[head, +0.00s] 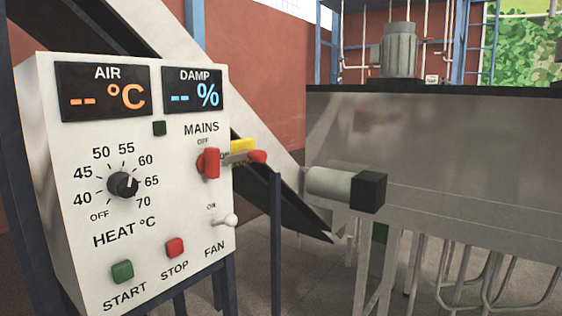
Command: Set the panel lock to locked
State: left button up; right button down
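A white control panel (80,230) stands at the left, facing me at an angle. No part on it is labelled as a lock. A red MAINS switch handle (208,163) stands roughly upright between OFF and ON marks, the ON mark partly covered. At the panel's right edge, a yellow piece (243,146) shows with a grey bar and a red-tipped handle (257,157) pointing right. I cannot tell whether this is the panel lock or how it is set. Neither of my grippers is in view.
The panel also has a black heat knob (123,184), green START button (122,271), red STOP button (175,247) and white FAN toggle (227,220). A motor-like cylinder (335,182) juts out beside a large steel tank (440,150). A dark post (276,240) stands right of the panel.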

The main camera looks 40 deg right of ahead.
aim_at(259, 156)
jog(key=z, duration=0.95)
